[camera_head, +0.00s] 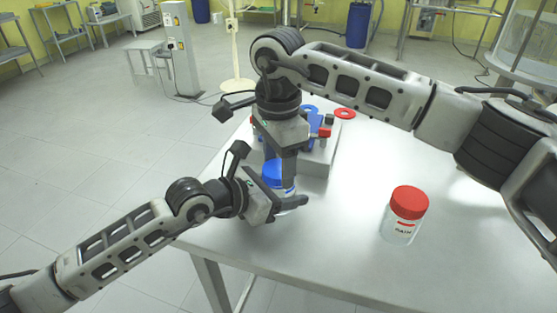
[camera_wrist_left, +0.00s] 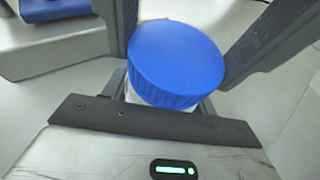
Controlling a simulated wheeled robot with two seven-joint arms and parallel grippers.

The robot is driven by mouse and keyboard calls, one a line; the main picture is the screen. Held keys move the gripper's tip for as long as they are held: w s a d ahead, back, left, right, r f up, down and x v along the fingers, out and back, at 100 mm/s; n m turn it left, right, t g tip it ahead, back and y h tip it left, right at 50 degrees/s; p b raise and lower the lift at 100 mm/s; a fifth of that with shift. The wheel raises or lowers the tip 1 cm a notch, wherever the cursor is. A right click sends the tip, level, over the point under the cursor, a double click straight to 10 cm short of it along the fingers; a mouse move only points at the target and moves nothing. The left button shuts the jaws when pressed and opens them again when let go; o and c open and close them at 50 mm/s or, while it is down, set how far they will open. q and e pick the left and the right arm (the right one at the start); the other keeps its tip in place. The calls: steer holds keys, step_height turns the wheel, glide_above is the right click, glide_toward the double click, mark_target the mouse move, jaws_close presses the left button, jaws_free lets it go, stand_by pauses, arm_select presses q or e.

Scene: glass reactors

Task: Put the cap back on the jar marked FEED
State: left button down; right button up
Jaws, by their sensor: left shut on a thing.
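A jar with a blue cap on top (camera_head: 275,174) stands near the table's left edge. The blue cap (camera_wrist_left: 176,62) sits level over the jar's pale body in the left wrist view. No marking on this jar can be read. My left gripper (camera_head: 291,204) is shut around the jar's body, below the cap. My right gripper (camera_head: 279,168) points down just over the cap, its fingers apart; it partly hides the cap in the head view.
A light grey block (camera_head: 318,155) with blue and red parts stands behind the grippers. The white table (camera_head: 340,240) is clear between the two jars. Its left edge is close to my left gripper.

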steer(key=m, duration=0.3)
steer(key=o, duration=1.1)
steer(key=shift+c, duration=0.2)
steer(key=shift+r, duration=0.1)
steer(key=shift+r, duration=2.15)
steer(key=o, duration=0.6)
steer(key=shift+c, duration=0.2)
